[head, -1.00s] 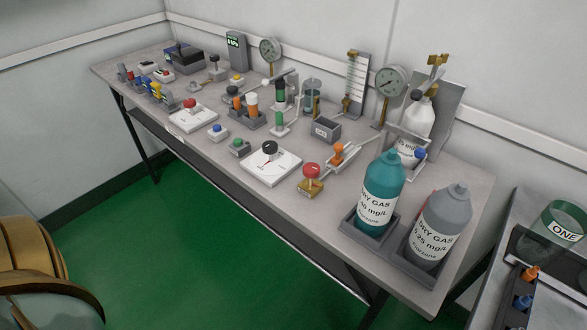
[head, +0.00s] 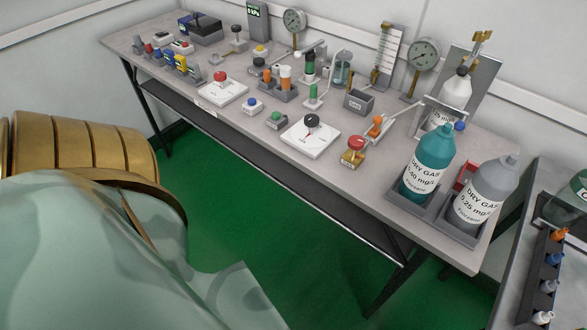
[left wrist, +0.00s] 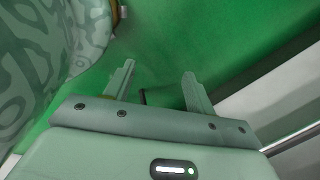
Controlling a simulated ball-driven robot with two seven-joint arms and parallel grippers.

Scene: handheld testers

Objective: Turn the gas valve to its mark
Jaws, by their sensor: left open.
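On the long grey table are several knobs that could be the gas valve; I cannot tell which it is. A black knob (head: 311,121) sits on a white square plate with small markings too fine to read. A red knob (head: 219,76) sits on a similar white plate farther left. A red-topped brass fitting (head: 354,150) stands near the front edge. My left gripper (left wrist: 158,72) is open and empty in the left wrist view, over green floor, apart from the table. In the head view only my left arm shows, at the lower left. My right gripper is not visible.
Teal (head: 428,160) and grey (head: 484,195) dry-gas bottles stand in a tray at the table's right end. Gauges (head: 423,54) and a white bottle (head: 456,92) stand behind. Another table (head: 516,262) holds a rack at right. Green floor in front is clear.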

